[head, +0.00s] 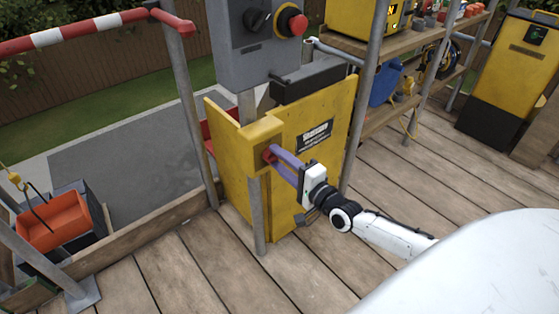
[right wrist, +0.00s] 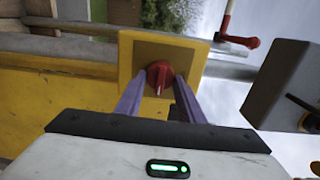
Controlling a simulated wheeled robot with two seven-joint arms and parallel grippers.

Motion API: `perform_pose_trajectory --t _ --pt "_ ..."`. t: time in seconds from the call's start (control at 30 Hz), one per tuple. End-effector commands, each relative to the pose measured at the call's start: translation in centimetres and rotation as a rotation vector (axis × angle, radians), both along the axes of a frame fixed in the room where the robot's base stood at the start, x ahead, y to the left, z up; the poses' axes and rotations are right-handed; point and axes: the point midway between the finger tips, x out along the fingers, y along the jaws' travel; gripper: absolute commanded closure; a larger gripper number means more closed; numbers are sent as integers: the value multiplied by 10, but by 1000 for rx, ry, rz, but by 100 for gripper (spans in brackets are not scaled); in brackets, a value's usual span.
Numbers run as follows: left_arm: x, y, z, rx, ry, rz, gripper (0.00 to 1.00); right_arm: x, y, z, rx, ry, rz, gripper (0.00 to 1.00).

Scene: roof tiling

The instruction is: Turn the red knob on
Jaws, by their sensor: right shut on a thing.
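The red knob (head: 268,154) sits on the face of a yellow box at the top corner of a yellow panel (head: 314,165). In the right wrist view the red knob (right wrist: 159,77) shows between the fingertips, on a yellow square plate (right wrist: 190,58). My right gripper (head: 273,158) reaches in from the right, its purple fingers shut on the knob. The fingers also show in the right wrist view (right wrist: 160,88), one on each side of the knob. The fingers partly hide the knob in the head view. My left gripper is not in view.
A grey control box (head: 258,40) with a black switch and a red button (head: 298,25) stands above the panel. Metal posts (head: 362,90) flank it. Shelves (head: 425,105) with tools stand at the right. An orange tub (head: 53,220) lies at the left. Plank floor is clear at front.

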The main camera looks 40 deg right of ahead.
Motion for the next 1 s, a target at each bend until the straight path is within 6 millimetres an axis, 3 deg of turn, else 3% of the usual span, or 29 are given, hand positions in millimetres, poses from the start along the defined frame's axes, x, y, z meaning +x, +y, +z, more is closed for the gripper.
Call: perform_pose_trajectory --t 0.43,0.47,0.57,0.87,1.0 --pt "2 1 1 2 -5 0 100 0 0 0 13 1 -1 88" --pt "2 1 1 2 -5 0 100 0 0 0 13 1 -1 62" --pt "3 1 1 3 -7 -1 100 0 0 0 13 1 -1 48" --pt "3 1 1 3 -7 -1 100 -1 0 0 11 2 0 48" --pt "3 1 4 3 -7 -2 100 -14 -1 0 11 4 0 48"
